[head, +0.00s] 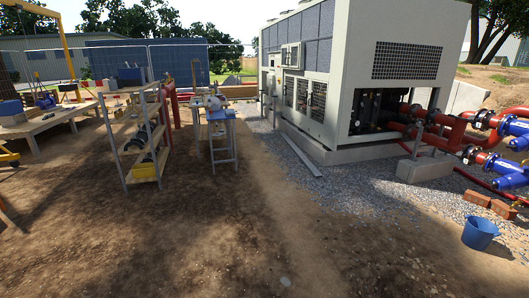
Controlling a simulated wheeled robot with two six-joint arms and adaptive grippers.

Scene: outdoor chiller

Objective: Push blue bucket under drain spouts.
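A blue bucket (479,234) stands upright on the ground at the lower right, where the dirt meets the gravel. Red pipes (440,135) with blue valves (490,165) run from the right end of the large grey chiller (350,70) to the right edge of the picture. I cannot make out the drain spouts clearly among the pipes and valves. Neither of my grippers shows in the head view.
Two bricks (477,198) lie on the gravel (390,200) behind the bucket. A concrete block (424,168) sits under the pipes. The dirt in front (200,240) is clear.

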